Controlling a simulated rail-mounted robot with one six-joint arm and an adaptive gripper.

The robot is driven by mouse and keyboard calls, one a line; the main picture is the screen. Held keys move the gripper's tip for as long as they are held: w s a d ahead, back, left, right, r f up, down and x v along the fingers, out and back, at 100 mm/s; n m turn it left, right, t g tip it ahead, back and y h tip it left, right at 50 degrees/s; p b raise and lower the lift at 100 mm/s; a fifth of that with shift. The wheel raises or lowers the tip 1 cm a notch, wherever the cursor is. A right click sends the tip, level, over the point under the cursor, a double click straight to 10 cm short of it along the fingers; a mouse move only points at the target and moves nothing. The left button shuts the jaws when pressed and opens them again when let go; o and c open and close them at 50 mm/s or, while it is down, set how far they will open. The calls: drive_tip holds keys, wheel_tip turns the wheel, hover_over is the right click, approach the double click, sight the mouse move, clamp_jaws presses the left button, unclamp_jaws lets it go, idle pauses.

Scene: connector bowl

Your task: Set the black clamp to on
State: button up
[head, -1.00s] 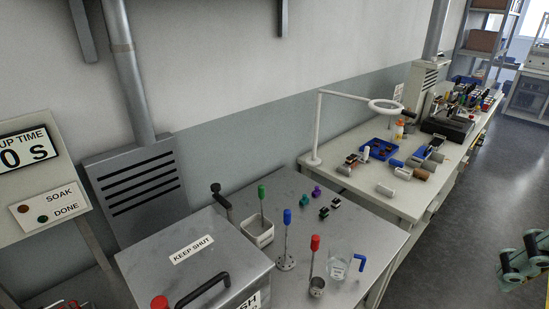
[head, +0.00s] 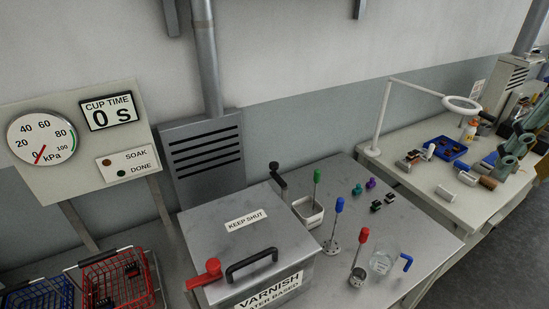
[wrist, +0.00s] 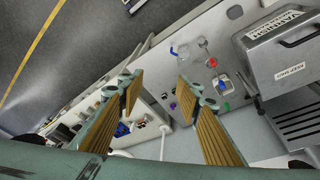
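The black clamp (head: 278,176) has a dark knob and lever and stands at the back right corner of the grey metal varnish box (head: 215,222). Its lever leans up and to the left. A red clamp (head: 205,275) sits at the box's front left. My gripper (wrist: 158,78) is open and empty, with its two ribbed tan fingers spread wide high above the benches. The box also shows at the right of the wrist view (wrist: 275,62).
Tools with green (head: 317,176), blue (head: 339,205) and red (head: 363,235) handles stand right of the box, with a glass beaker (head: 384,262). Small connectors (head: 376,206) lie behind. A white ring lamp (head: 462,104) rises over the farther bench. Wire baskets (head: 118,282) stand at left.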

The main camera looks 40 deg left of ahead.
drive_tip(key=w+a+f+n+p, duration=0.2)
drive_tip(key=w+a, duration=1)
drive_tip(key=n+g+p, duration=0.3)
drive_tip(key=n+p, duration=0.2)
drive_tip(key=n, duration=0.5)
hover_over(274, 163)
wheel_tip(274, 163, down, 12)
drive_tip(key=shift+s+f+h, duration=0.1)
drive_tip(key=shift+f+h, duration=0.1)
drive_tip(key=shift+h, duration=0.2)
drive_tip(key=shift+f, duration=0.1)
drive_tip(key=shift+f, duration=6.8)
drive_tip(key=shift+c, duration=0.5)
